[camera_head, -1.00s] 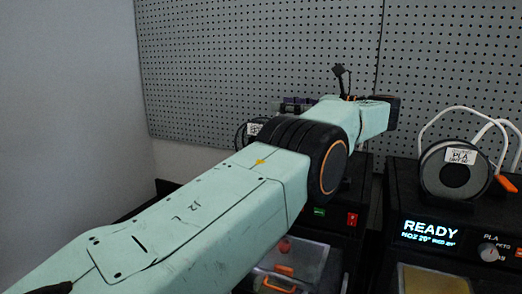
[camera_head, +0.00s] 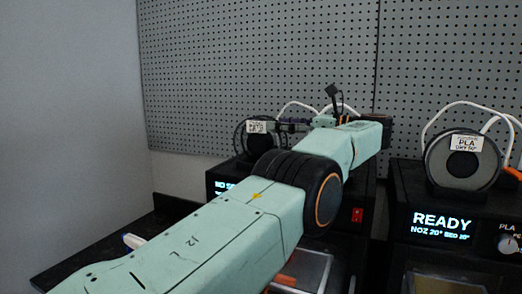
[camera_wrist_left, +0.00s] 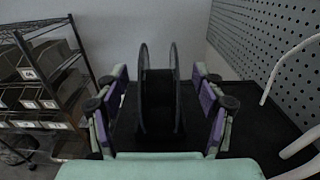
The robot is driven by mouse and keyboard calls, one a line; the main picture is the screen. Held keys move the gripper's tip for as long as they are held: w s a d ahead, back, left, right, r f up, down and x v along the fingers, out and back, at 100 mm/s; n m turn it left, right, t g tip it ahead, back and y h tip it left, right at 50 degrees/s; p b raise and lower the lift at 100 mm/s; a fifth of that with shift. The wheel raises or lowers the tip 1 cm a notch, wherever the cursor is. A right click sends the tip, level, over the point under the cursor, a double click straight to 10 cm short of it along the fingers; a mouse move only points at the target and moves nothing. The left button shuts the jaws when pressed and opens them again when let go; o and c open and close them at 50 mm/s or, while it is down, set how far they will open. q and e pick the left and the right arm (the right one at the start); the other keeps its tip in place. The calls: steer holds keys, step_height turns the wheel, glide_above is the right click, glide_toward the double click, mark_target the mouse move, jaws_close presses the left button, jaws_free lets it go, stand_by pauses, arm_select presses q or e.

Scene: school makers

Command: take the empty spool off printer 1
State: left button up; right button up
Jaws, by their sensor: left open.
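The black empty spool (camera_head: 252,144) stands on top of the left printer (camera_head: 357,196), with a white label at its top; my arm hides part of it. In the left wrist view the spool (camera_wrist_left: 143,100) stands upright, seen edge-on with two thin flanges and a dark hub. My left gripper (camera_head: 288,126) is at the spool's right side in the head view. In the left wrist view the open gripper (camera_wrist_left: 159,78) has purple-padded fingers on both sides of the spool, with visible gaps to the flanges. My right gripper is not in view.
A second printer (camera_head: 403,205) reading READY stands at right, with a grey spool (camera_head: 437,162) and white tubes. A pegboard (camera_head: 260,60) rises behind. A shelf with labelled bins (camera_wrist_left: 40,75) is at left in the wrist view.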

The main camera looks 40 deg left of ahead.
mark_target(260, 122)
arm_select(q)
steer(key=shift+s+a+b, duration=0.2)
steer(key=shift+a+b, duration=0.25)
steer(key=shift+a, duration=0.05)
steer(key=x, duration=0.4)
steer(key=shift+r, duration=0.1)
steer(key=shift+s+a, duration=0.15)
steer(key=shift+a, duration=0.3)
steer(key=shift+c, duration=0.3)
steer(key=shift+d, duration=0.1)
steer(key=shift+c, duration=0.7)
jaws_close()
